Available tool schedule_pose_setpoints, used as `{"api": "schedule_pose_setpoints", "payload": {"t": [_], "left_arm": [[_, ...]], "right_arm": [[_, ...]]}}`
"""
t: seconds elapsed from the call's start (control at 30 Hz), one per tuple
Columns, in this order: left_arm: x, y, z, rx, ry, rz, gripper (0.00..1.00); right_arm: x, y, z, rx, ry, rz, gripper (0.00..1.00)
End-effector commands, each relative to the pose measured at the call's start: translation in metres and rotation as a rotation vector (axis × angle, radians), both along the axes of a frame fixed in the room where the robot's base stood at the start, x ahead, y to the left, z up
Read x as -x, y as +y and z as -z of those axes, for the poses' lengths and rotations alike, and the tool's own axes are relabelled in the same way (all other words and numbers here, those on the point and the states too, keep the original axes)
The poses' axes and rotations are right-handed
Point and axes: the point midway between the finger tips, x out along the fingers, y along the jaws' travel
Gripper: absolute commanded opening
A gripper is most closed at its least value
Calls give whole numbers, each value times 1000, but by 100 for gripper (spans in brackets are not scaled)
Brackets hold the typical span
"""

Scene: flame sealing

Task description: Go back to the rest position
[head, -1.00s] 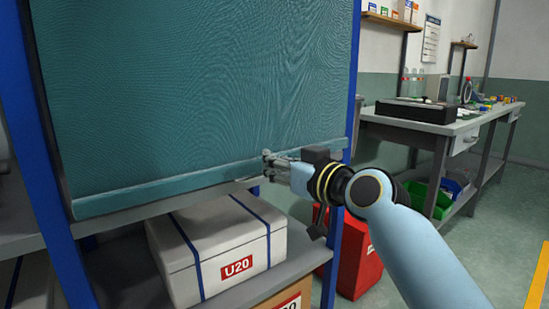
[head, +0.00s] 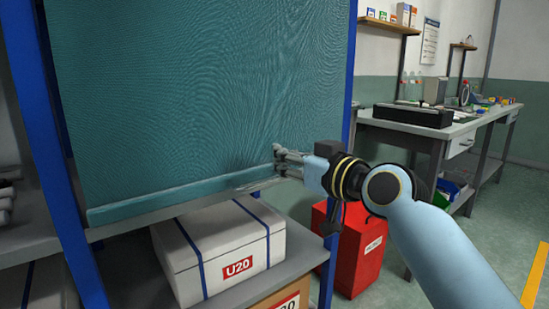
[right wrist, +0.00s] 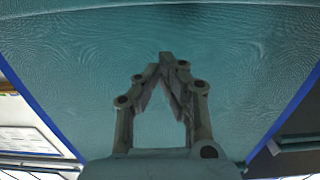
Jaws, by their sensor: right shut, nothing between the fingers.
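My right gripper (head: 280,162) is in front of the lower right part of a teal sheet (head: 200,95) that hangs on a blue-framed rack. Its fingers point left and are shut with nothing between them. In the right wrist view the fingertips (right wrist: 166,58) meet in front of the teal sheet, which fills most of the picture. I cannot tell whether the fingertips touch the sheet. My left gripper does not show.
A white box marked U20 (head: 215,248) stands on the shelf below the sheet. A red container (head: 358,248) stands on the floor behind my right arm. A workbench (head: 455,130) with tools is at the back right. Floor at the right is clear.

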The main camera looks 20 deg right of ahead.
Motion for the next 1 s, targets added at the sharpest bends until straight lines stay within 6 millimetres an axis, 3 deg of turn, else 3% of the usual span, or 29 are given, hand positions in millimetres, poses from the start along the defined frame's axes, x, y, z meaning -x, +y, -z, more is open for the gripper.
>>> {"api": "schedule_pose_setpoints", "payload": {"t": [0.1, 0.3, 0.53, 0.63, 0.77, 0.87, 1.0], "left_arm": [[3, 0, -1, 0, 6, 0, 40], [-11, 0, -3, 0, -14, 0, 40], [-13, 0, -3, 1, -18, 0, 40], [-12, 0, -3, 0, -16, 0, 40], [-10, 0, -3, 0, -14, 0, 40], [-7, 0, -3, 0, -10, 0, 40], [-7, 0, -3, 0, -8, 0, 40]], "right_arm": [[28, -10, 2, 4, 3, 0, 0], [58, -21, 0, 1, 1, 0, 0], [68, -24, -1, -1, -1, 0, 0], [72, -23, 14, -9, 31, 3, 0], [73, -32, 79, 0, 156, 33, 0], [81, -45, 158, 23, 299, 78, 0], [115, -65, 271, 61, 506, 142, 0]]}}
